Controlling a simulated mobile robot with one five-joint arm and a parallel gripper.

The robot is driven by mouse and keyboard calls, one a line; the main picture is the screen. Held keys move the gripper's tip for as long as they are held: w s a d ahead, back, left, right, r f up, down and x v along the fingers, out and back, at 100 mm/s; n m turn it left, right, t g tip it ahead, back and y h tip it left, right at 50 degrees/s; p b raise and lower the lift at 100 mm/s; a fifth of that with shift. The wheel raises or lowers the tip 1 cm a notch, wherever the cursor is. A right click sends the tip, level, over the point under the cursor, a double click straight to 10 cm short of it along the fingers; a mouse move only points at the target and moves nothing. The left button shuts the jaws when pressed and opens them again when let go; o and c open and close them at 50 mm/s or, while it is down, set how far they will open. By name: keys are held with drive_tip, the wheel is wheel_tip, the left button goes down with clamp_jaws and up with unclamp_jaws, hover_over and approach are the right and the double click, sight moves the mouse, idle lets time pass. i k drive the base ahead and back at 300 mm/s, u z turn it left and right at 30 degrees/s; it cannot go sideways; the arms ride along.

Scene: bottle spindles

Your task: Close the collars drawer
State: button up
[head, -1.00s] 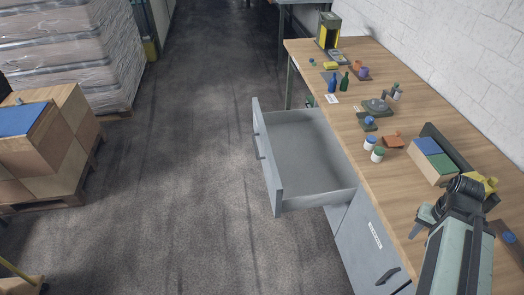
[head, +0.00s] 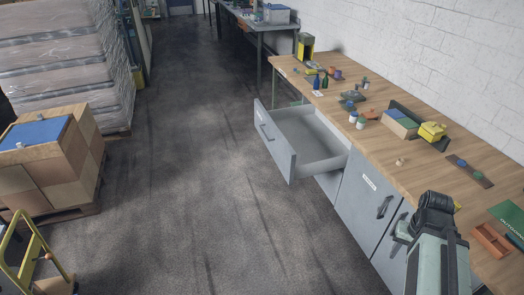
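A grey drawer (head: 275,142) stands pulled well out of the workbench's left side, and its inside looks empty. Its front panel faces left and carries a bar handle (head: 266,131). I cannot read any label on it, so I cannot tell whether it is the collars drawer. My gripper (head: 400,231) is at the lower right, beside the near part of the bench and well apart from the drawer. My own arm hides much of it, and its fingers are too small to tell open from shut.
The wooden workbench (head: 410,178) holds bottles, jars, boxes and trays. A grey cabinet door (head: 364,205) with a white label is below it, nearer than the drawer. Stacked boxes (head: 45,165) on a pallet and a yellow-framed cart (head: 35,250) stand left. The floor between (head: 190,190) is clear.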

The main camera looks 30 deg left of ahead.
sight(302, 142)
drive_tip(key=u, duration=0.2)
drive_tip(key=k, duration=0.1)
drive_tip(key=u, duration=0.95)
drive_tip(key=i, duration=1)
drive_tip(key=z, duration=1.35)
drive_tip(key=i, duration=0.95)
drive_tip(key=u, duration=2.8)
